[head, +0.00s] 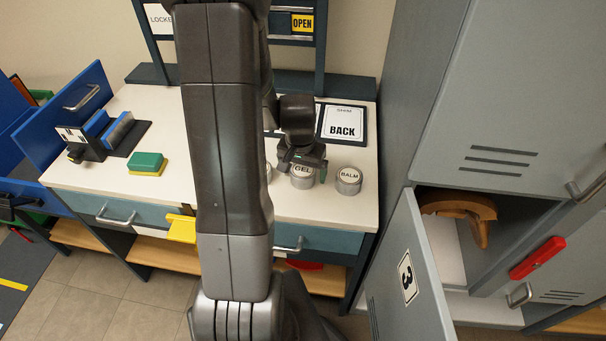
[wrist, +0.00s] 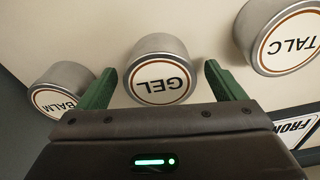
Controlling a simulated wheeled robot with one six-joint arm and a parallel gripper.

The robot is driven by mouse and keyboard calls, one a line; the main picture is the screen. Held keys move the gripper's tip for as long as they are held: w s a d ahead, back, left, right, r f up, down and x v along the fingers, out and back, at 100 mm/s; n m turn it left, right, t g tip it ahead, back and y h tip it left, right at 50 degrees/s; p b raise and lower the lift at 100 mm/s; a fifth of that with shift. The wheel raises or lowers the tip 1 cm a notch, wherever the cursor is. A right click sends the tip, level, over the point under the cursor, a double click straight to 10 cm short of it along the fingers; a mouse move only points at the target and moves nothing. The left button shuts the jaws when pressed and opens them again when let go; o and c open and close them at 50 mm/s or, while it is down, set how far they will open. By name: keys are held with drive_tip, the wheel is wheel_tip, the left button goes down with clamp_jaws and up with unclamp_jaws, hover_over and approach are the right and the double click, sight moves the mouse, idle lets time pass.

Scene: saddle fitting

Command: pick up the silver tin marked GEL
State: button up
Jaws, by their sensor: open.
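The silver tin marked GEL (head: 302,180) stands on the white worktop in the head view, partly hidden by my gripper above it. In the wrist view the GEL tin (wrist: 160,72) shows its round white label with a brown ring, upside down. My gripper (wrist: 161,82) is open, with one green finger on each side of the tin in the picture. I see gaps between the fingers and the tin, and nothing is held. In the head view my gripper (head: 306,160) is just over the tin. I cannot tell its exact height above it.
A BALM tin (head: 349,180) stands close on the right; it also shows in the wrist view (wrist: 62,88). A TALC tin (wrist: 280,38) is on the other side. A BACK sign (head: 342,124) lies behind. An open locker door (head: 408,270) stands at the right.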

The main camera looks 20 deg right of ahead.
drive_tip(key=shift+f, duration=0.25)
drive_tip(key=c, duration=1.2)
drive_tip(key=shift+o, duration=0.2)
drive_tip(key=shift+r, duration=0.1)
